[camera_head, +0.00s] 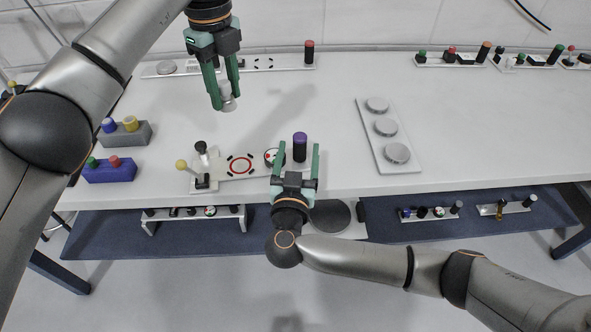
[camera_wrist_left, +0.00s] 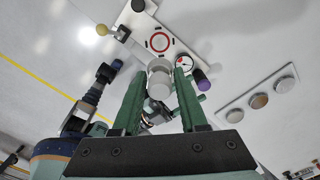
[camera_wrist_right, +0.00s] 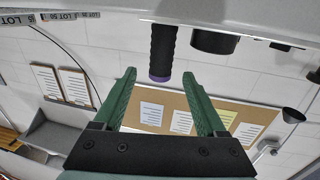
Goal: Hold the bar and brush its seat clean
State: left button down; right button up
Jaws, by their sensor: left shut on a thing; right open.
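The fixture plate (camera_head: 225,181) lies near the table's front edge, with a red ring mark (camera_head: 240,166), a round dial and a yellow-ball lever (camera_head: 182,165). A black bar-like handle with a purple end (camera_head: 300,140) stands at its right end; it also shows in the right wrist view (camera_wrist_right: 162,52). My right gripper (camera_head: 296,148) is open, its fingers on either side of the handle with visible gaps. My left gripper (camera_head: 226,100) is shut on a pale grey cylinder (camera_wrist_left: 160,78), held above the table behind the plate. I cannot tell whether this cylinder is a brush.
A plate with several grey discs (camera_head: 388,158) lies right of the fixture. A grey block (camera_head: 141,134) and a blue block (camera_head: 109,174) with coloured knobs stand at left. A long rack (camera_head: 270,60) lies at the back.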

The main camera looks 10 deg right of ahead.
aim_at(300, 145)
jog(key=shift+x, duration=2.05)
grip_shut()
dwell(0.6)
